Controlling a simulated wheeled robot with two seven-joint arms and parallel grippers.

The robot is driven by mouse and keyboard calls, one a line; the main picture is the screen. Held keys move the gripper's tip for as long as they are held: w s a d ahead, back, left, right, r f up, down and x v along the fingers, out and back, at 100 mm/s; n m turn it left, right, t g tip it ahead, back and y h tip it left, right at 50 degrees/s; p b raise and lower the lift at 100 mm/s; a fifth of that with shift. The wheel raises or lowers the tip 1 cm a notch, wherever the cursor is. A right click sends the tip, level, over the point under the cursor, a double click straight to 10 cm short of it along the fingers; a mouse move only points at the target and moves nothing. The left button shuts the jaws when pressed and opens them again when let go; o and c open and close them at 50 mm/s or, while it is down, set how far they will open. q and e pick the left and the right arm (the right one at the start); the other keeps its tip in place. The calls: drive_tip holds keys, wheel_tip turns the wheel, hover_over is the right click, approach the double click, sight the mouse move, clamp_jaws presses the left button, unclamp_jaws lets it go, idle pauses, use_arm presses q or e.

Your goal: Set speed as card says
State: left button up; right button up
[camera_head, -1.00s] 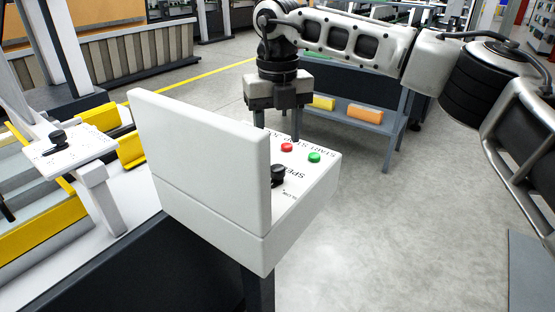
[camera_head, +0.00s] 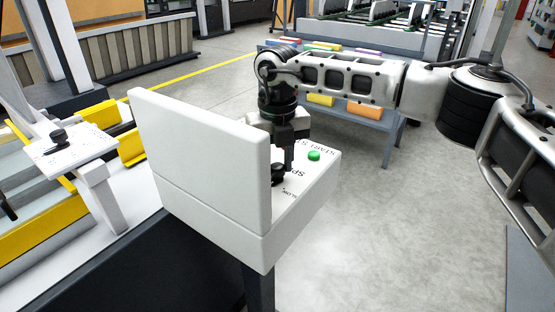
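A white control box (camera_head: 235,240) with a tall white plate (camera_head: 200,165) stands in the middle. On its sloped top are a black speed knob (camera_head: 278,174), printed lettering and a green button (camera_head: 314,156). My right gripper (camera_head: 283,165) points down at the knob from behind the plate. One dark finger shows just behind the knob; the other is hidden, so I cannot tell whether the gripper touches the knob or is shut. The red button is hidden behind the gripper. No readable card shows. My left gripper is not in view.
A second white panel (camera_head: 70,147) with a black knob stands at the left, near yellow machine parts. A grey shelf (camera_head: 375,122) with yellow and orange blocks stands behind my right arm. The floor at the right is clear.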

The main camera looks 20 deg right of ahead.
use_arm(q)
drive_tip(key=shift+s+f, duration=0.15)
use_arm(e)
drive_tip(key=shift+n, duration=0.3)
drive_tip(key=n+b, duration=0.1)
drive_tip(key=n, duration=0.2)
drive_tip(key=shift+n, duration=0.3)
drive_tip(key=n, duration=0.2)
drive_tip(key=shift+n, duration=0.3)
use_arm(q)
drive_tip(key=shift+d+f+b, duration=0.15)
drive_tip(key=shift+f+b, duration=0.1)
drive_tip(key=shift+b, duration=0.1)
use_arm(e)
drive_tip(key=n, duration=0.5)
drive_tip(key=shift+r, duration=0.1)
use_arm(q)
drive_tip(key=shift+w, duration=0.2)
use_arm(e)
drive_tip(key=o, duration=1)
drive_tip(key=shift+c, duration=0.2)
